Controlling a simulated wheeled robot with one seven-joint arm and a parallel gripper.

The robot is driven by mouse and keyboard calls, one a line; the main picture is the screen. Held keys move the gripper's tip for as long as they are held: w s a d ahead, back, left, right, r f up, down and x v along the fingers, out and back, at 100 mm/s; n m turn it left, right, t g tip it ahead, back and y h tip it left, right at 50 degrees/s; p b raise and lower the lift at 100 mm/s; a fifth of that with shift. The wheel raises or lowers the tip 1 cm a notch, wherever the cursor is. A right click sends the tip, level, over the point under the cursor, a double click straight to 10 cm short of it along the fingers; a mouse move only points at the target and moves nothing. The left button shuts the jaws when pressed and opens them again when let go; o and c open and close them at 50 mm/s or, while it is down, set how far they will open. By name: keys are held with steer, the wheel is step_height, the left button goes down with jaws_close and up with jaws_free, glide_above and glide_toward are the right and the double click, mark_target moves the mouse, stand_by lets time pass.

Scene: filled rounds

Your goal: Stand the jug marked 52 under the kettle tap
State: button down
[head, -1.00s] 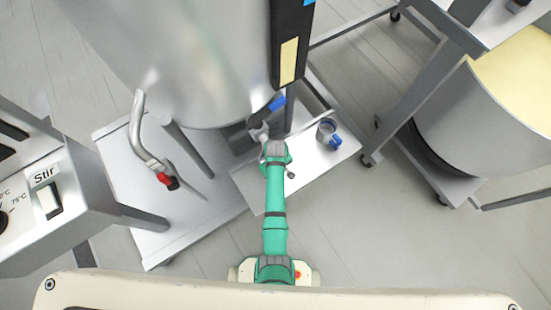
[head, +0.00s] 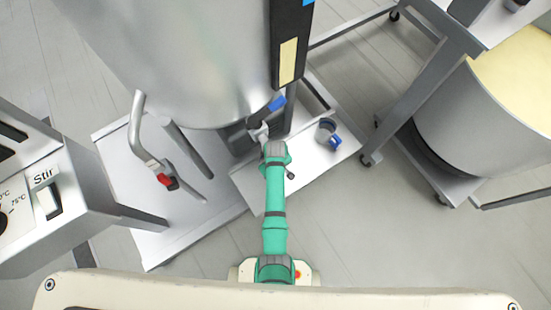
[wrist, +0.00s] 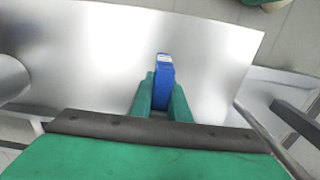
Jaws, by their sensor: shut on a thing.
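My gripper (wrist: 162,88) is shut on a blue handle (wrist: 164,68), which stands between its two green fingers in the wrist view. The frames do not show clearly what this handle belongs to.
A control box with a Stir switch (head: 47,203) is at the left. A large drum (head: 480,130) and a steel frame (head: 425,85) stand at the right. Floor at the lower right is clear.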

stand_by(0.3)
steer(key=c, duration=1.1)
jaws_free()
steer(key=shift+r, duration=1.55)
steer(key=shift+a+r, duration=0.1)
steer(key=shift+r, duration=0.05)
